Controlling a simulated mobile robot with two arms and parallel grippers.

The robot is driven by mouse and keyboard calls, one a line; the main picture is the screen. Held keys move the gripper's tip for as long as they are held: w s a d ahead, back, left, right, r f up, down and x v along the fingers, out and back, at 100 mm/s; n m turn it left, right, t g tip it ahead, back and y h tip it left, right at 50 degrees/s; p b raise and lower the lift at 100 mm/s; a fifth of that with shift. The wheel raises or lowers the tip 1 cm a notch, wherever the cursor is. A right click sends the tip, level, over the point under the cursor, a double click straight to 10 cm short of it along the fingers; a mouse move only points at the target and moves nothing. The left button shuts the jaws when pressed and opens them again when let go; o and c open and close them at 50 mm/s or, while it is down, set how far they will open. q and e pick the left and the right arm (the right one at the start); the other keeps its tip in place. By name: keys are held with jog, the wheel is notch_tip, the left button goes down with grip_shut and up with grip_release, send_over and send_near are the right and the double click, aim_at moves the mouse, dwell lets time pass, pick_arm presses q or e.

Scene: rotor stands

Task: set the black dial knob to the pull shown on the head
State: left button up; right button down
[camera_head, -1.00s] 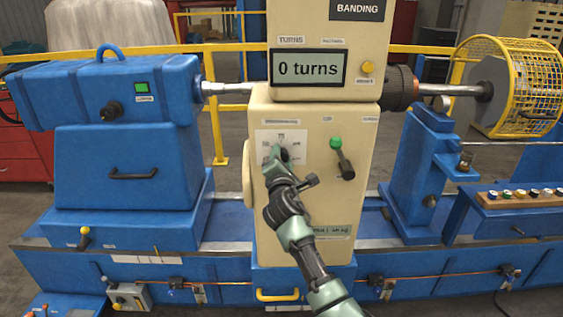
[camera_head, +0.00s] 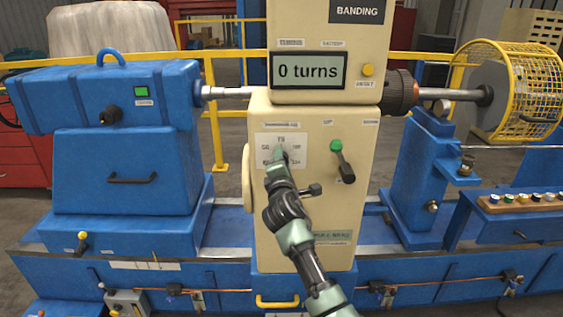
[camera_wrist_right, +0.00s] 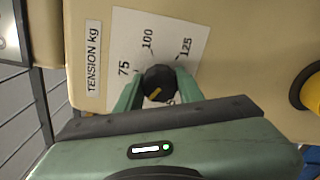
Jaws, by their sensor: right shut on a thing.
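The black dial knob (camera_wrist_right: 160,82) sits on a white scale plate (camera_wrist_right: 125,40) marked 75, 100 and 125, beside a "TENSION kg" label. A yellow mark shows on the lower left of its cap in the wrist view. My right gripper (camera_wrist_right: 158,90) has one finger on each side of the knob and is shut on it. In the head view my right gripper (camera_head: 277,157) covers most of the knob in front of the scale plate (camera_head: 268,139). The pull plate (camera_head: 333,237) low on the cream head (camera_head: 345,110) is too blurred to read surely. My left gripper is not in view.
The display (camera_head: 309,70) above reads "0 turns". A cream handwheel (camera_head: 247,178) juts from the head's left side. A yellow rounded part (camera_wrist_right: 310,92) shows at the wrist view's right edge.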

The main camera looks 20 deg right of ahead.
jog(key=c, duration=0.9)
grip_release()
jog(key=shift+s, duration=0.1)
jog(key=b+v, duration=0.1)
jog(key=v, duration=0.6)
jog(key=shift+s, duration=0.35)
jog(key=shift+a, duration=0.15)
